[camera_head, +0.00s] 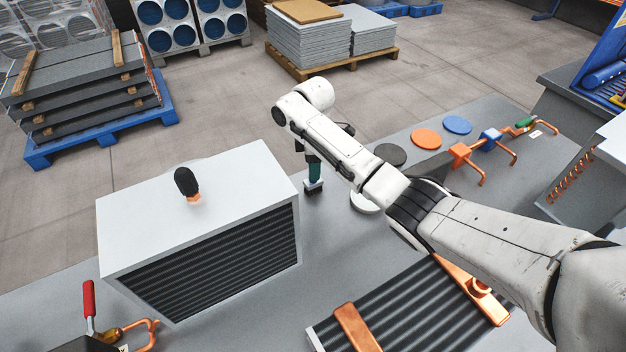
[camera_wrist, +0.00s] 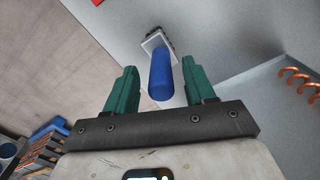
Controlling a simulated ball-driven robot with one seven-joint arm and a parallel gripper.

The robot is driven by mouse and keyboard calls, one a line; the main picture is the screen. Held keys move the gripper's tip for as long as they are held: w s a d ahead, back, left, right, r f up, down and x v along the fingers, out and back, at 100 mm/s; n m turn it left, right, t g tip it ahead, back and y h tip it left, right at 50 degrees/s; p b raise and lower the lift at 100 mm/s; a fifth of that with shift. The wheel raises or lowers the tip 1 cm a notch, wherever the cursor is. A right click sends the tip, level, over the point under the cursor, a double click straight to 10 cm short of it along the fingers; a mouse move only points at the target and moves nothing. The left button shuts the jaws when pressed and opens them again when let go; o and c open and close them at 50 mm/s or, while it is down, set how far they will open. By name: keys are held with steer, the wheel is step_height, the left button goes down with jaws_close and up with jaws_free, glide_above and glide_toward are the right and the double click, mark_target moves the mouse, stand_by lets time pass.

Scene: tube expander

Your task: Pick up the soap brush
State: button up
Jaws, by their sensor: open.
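The soap brush has a blue cylindrical handle (camera_wrist: 160,76) and a pale, squarish head (camera_wrist: 155,41) in the wrist view. In the head view its pale head (camera_head: 314,187) stands on the grey table, and its handle is mostly hidden by my gripper (camera_head: 314,170). My gripper points down over the brush. In the wrist view my green fingers (camera_wrist: 160,75) are open, one on each side of the blue handle. A gap shows between the handle and each finger.
A large white ribbed box (camera_head: 200,225) stands left of the brush, with a dark-handled item (camera_head: 187,184) on top. A white round disc (camera_head: 366,202) lies close right. Dark, orange and blue discs (camera_head: 426,138) and orange clamps (camera_head: 468,157) lie farther right.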

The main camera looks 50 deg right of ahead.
steer(key=shift+f, duration=1.55)
jaws_close()
